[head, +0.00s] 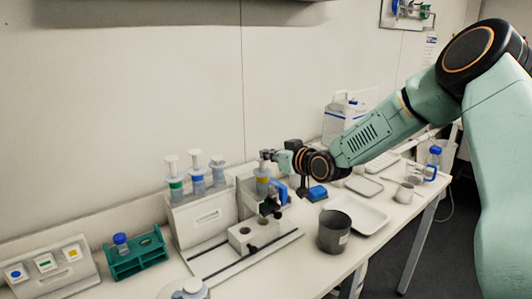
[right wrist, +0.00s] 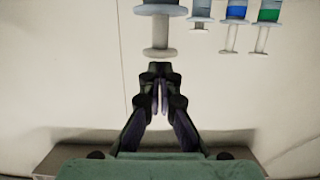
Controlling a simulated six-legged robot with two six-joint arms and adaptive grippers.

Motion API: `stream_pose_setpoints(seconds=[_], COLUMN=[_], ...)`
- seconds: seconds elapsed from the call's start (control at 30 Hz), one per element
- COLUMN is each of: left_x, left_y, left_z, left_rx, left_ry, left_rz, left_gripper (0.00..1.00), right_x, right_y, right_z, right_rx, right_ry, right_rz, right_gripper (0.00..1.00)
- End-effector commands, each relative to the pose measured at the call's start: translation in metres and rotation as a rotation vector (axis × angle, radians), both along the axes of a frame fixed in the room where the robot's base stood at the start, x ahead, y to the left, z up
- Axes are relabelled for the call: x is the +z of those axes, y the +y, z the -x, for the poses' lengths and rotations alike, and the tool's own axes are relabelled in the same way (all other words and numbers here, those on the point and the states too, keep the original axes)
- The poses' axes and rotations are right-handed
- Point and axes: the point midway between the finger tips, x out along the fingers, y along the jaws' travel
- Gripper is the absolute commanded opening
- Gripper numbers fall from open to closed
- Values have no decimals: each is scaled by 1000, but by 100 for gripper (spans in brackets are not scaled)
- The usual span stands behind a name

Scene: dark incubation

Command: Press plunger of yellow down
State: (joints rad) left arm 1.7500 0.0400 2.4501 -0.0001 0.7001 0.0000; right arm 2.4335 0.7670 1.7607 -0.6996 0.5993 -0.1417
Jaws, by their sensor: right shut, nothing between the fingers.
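The yellow-banded syringe (head: 263,186) stands upright in a holder above a small white block on the bench. My right gripper (head: 268,155) is shut and empty, at the top end of this syringe. In the right wrist view my shut fingertips (right wrist: 160,71) are right by the pale round plunger end (right wrist: 159,53). I cannot tell whether they touch it. The yellow band is out of the wrist view. My left gripper is not in view.
A white rack (head: 205,219) left of the holder carries a green-banded syringe (head: 175,183) and two bluish ones. A grey beaker (head: 333,231) stands to the right, near a white tray (head: 362,213). A teal rack (head: 136,257) and a button panel (head: 47,270) are at left.

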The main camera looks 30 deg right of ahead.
Motion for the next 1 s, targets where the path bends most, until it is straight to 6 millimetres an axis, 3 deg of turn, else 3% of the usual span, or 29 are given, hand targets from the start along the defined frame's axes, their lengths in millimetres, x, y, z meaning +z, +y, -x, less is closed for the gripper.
stream_pose_setpoints(seconds=[0.3, 0.6, 1.0], left_x=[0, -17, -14], left_y=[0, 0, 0], left_z=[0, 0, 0], left_rx=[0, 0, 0], left_ry=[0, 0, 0], left_rz=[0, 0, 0], left_gripper=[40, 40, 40], right_x=[-1, -25, -22], right_y=[-2, -1, 0], right_z=[1, 0, -2], right_rx=[0, 1, 1], right_ry=[1, 2, 2], right_rz=[-1, 0, -1], right_gripper=[0, 0, 0])
